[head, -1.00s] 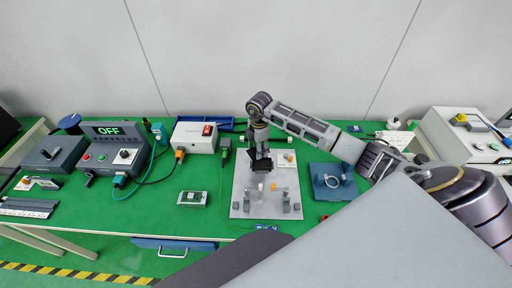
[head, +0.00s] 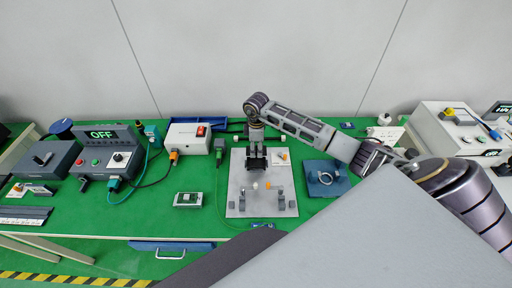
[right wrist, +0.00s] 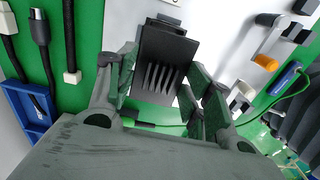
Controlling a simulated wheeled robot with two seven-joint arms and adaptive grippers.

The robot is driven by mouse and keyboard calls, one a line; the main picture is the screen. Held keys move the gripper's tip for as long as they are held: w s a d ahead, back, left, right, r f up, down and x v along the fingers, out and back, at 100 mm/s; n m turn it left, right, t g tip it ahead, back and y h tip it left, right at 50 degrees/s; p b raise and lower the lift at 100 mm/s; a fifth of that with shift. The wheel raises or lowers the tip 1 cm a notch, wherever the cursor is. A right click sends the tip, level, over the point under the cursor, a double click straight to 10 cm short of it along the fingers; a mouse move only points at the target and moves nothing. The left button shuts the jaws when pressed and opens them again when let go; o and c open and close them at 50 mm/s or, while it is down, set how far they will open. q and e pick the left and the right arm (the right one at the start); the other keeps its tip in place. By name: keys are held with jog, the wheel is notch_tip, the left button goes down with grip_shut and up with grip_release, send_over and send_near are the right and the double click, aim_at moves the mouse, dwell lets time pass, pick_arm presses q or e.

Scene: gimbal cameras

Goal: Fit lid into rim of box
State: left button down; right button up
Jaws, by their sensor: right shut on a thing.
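My right gripper (head: 256,160) hangs above the far half of the light grey plate (head: 236,203) on the green bench. In the right wrist view its fingers (right wrist: 162,85) stand either side of a dark finned piece (right wrist: 165,55), and the gripper is shut on it. This dark piece also shows below the gripper in the head view (head: 256,165). I cannot tell for sure whether it is the lid, and no box with an open rim is clearly recognisable. The gripper hides part of the plate. My left gripper is not in view.
The plate carries several small grey blocks and an orange piece (head: 267,185). A blue plate with a cable loop (head: 325,190) lies to its right.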

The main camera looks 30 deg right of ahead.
dwell(0.3)
jog(key=shift+f+b, duration=1.6)
jog(key=shift+f, duration=1.3)
jog(key=shift+p, duration=0.45)
dwell(0.3)
jog(key=shift+f+b, duration=0.55)
jog(key=shift+f, duration=0.35)
dwell(0.7)
jog(key=o, duration=1.1)
